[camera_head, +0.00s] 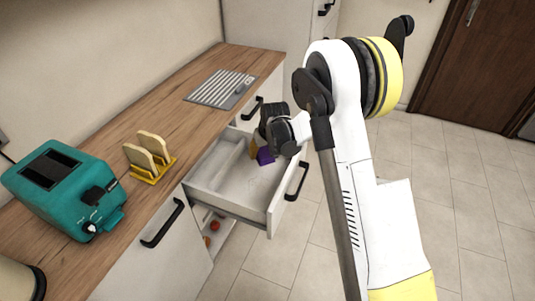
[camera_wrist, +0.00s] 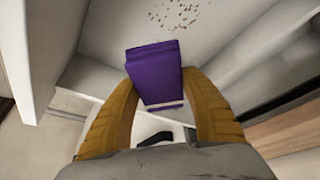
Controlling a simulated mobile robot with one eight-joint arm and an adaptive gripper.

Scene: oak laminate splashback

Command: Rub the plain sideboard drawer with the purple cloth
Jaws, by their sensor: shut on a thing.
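The purple cloth (camera_wrist: 156,74) is a folded block between my gripper's two yellow-brown fingers in the wrist view. My gripper (camera_wrist: 158,95) is shut on the cloth and points down into the drawer; in the head view the gripper (camera_head: 262,150) partly hides the cloth. The plain white sideboard drawer (camera_head: 228,209) is pulled out. Brown specks (camera_wrist: 175,14) lie on a pale surface beyond the cloth in the wrist view. Whether the cloth touches the drawer is unclear.
A teal toaster (camera_head: 65,190) and a toast rack (camera_head: 150,160) with bread stand on the wooden counter (camera_head: 200,125). A grey ridged panel (camera_head: 220,88) lies further back. Under the drawer is an open space with small red items (camera_head: 214,226). The tiled floor at right is clear.

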